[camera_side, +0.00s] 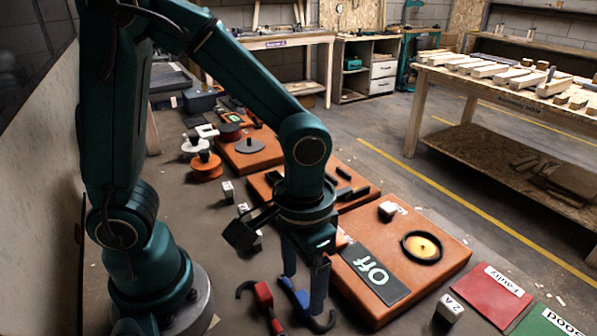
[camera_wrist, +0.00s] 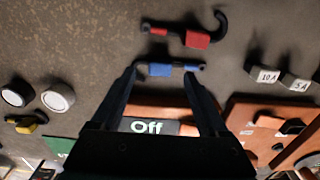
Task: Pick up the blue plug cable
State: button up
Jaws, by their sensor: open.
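The blue plug cable (camera_side: 301,298) lies on the dark work surface in front of the orange block with the "Off" label. It has a blue body and dark, curved cable ends. My gripper (camera_side: 304,290) points down over it, open, with its fingers spread. In the wrist view the blue plug (camera_wrist: 160,70) shows between the two fingertips (camera_wrist: 159,76). One finger hides part of it in the side view. I cannot tell whether the fingers touch it.
A red plug cable (camera_side: 264,294) lies close beside it. The "Off" display (camera_side: 375,273) is on an orange block (camera_side: 440,238). White-topped cubes (camera_side: 449,308), a red "Faulty" mat (camera_side: 485,300) and a green mat (camera_side: 540,323) are to the right. Spools (camera_side: 206,168) stand farther back.

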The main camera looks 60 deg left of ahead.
aim_at(302, 299)
jog(key=shift+f, duration=1.8)
grip_shut()
